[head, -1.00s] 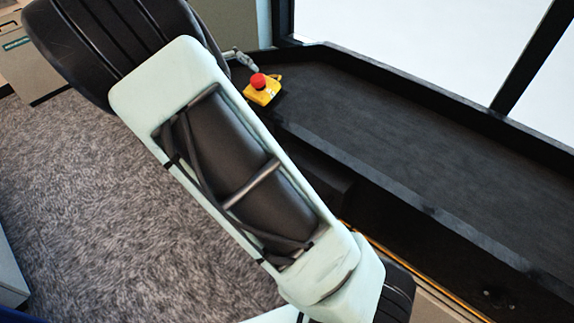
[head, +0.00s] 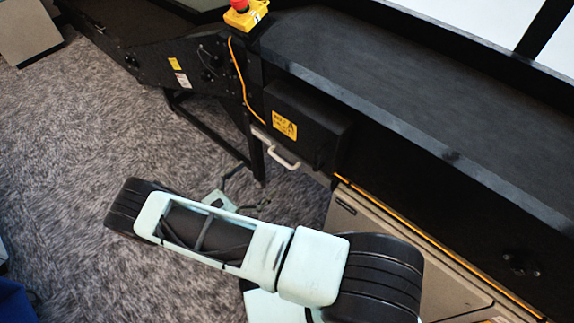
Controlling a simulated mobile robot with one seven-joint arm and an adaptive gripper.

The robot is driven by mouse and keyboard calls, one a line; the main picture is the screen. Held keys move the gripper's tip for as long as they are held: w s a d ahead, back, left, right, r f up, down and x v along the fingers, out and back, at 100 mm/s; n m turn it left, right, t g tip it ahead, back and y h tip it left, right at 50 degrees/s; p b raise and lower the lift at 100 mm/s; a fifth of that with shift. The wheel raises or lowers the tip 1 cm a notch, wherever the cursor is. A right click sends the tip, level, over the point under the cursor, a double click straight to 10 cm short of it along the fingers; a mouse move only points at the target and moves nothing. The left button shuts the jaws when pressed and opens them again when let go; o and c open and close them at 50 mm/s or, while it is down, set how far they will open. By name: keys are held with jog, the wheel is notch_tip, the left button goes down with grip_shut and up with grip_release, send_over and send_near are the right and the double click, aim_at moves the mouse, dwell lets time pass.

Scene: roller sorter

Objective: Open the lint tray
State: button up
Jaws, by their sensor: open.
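The lint tray (head: 262,138) seems to be the thin pale front under a black box on the sorter's side. A white bar handle (head: 283,158) sticks out from it. The tray looks pushed in under the box. My gripper (head: 250,188) shows partly beyond my arm, with dark fingers apart and nothing seen between them. It is below and left of the handle in the picture, apart from it. Part of the gripper is hidden behind my arm.
The black box (head: 310,125) carries a yellow warning label. A sorter leg (head: 257,160) stands just left of the handle. A yellow emergency stop box (head: 245,14) with a red button sits above. Beige cabinets (head: 400,255) stand at right. Carpet (head: 90,150) is open at left.

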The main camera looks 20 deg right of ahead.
aim_at(281, 159)
jog(key=shift+n, duration=0.3)
jog(key=x, duration=1)
jog(key=shift+d+f+b, duration=0.35)
jog(key=shift+d+b, duration=0.05)
jog(key=shift+d, duration=0.05)
